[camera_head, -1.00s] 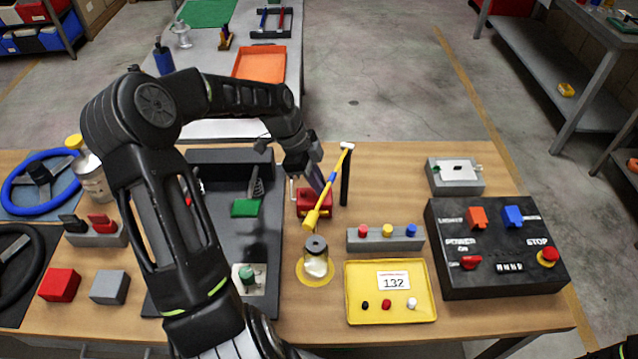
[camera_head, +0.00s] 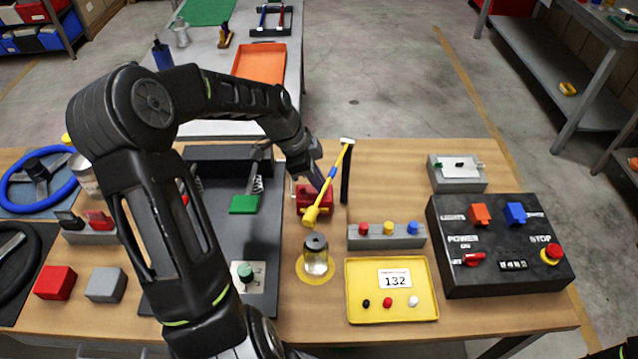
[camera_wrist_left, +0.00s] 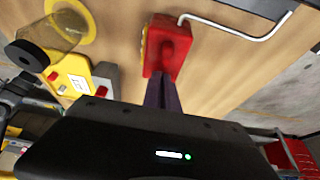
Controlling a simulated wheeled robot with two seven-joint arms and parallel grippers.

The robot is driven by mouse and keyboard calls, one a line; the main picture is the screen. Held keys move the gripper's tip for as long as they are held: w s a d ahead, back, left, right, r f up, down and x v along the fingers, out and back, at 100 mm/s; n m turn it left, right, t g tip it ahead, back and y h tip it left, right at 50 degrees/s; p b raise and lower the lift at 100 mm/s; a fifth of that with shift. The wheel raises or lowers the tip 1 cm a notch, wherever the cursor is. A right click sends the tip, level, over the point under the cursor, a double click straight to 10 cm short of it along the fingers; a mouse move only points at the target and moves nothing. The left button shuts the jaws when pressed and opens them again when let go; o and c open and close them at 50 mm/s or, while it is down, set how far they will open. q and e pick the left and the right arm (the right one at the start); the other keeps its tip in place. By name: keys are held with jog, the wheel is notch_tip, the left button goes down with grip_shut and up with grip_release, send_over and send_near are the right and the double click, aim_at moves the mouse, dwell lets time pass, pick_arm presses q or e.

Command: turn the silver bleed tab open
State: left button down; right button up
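A red block-shaped part (camera_head: 322,203) stands on the wooden bench behind the yellow-lidded area, and it fills the upper middle of the left wrist view (camera_wrist_left: 168,48). A bent silver rod (camera_wrist_left: 235,30) runs beside its top in the wrist view; I cannot tell whether this is the bleed tab. My left gripper (camera_head: 318,180) reaches down to the red part. Its slim purple-grey fingers (camera_wrist_left: 162,92) look closed together and end at or just before the red part; contact is unclear. Nothing shows held between them.
A clear jar (camera_head: 316,258) stands in front. A yellow tray (camera_head: 348,310), a button block (camera_head: 355,242) and a black control box (camera_head: 470,285) lie to the right.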

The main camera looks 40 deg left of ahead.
pick_arm(q)
jog(key=c, duration=1.6)
grip_release()
jog(key=shift+c, duration=0.2)
jog(key=shift+r, duration=0.1)
jog(key=b+v, duration=0.1)
jog(key=v, duration=0.6)
jog(key=shift+r, duration=0.25)
jog(key=shift+s+a, duration=0.1)
jog(key=shift+a, duration=0.05)
jog(key=shift+s, duration=0.1)
